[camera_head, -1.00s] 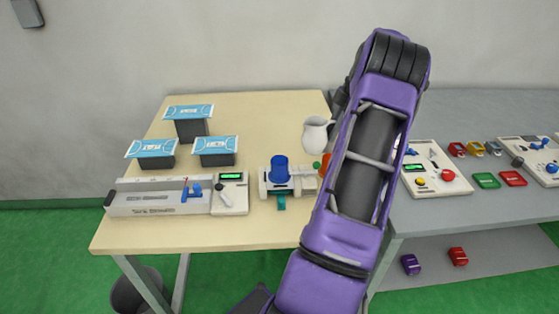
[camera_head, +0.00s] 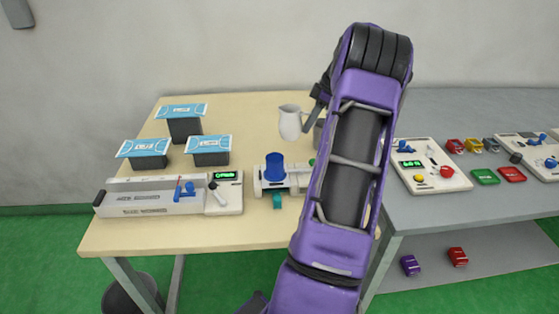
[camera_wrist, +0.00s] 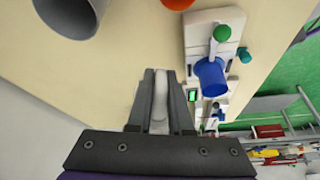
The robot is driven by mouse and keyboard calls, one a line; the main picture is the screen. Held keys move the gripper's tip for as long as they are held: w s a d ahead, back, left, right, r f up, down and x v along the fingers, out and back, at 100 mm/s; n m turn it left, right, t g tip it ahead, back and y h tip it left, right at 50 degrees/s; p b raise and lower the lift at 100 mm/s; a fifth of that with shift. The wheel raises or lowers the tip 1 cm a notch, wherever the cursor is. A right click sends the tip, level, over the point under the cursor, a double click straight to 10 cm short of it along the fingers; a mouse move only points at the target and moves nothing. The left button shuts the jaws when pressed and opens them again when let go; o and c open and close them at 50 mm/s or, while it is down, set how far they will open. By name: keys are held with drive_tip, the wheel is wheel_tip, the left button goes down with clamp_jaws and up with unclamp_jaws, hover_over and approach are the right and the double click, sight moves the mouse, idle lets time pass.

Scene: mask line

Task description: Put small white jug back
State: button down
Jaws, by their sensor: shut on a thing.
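The small white jug (camera_head: 290,122) is upright at the back right of the wooden table, left of my arm in the head view. My gripper (camera_wrist: 160,82) is shut on a pale, narrow part that looks like the jug's handle (camera_wrist: 159,100). The rest of the jug is hidden in the wrist view. In the head view my purple arm hides most of the gripper. I cannot tell exactly how far the jug's base is above the table.
A grey cylindrical container (camera_wrist: 68,14) stands near the gripper. A device with a blue cup (camera_head: 274,167) is in front of the jug. Blue-topped boxes (camera_head: 208,148) stand at left, behind a long white device (camera_head: 150,198). Table (camera_head: 240,115) is clear left of the jug.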

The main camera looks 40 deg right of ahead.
sight(294, 120)
drive_tip(key=w+m, duration=0.1)
drive_tip(key=m, duration=0.1)
drive_tip(key=w+m+h+b, duration=0.1)
drive_tip(key=w, duration=0.1)
drive_tip(key=w+m+h+b, duration=0.1)
drive_tip(key=w+m, duration=0.1)
drive_tip(key=shift+a+f+m+t, duration=0.2)
drive_tip(key=shift+a+m+t, duration=0.1)
drive_tip(key=shift+a+t, duration=0.1)
drive_tip(key=shift+f, duration=0.15)
wheel_tip(294, 120, down, 10)
drive_tip(key=shift+w+r+b, duration=0.1)
drive_tip(key=shift+r+b, duration=0.15)
drive_tip(key=shift+b, duration=0.45)
drive_tip(key=shift+f, duration=0.2)
drive_tip(key=c, duration=0.8)
unclamp_jaws()
drive_tip(key=shift+c, duration=0.2)
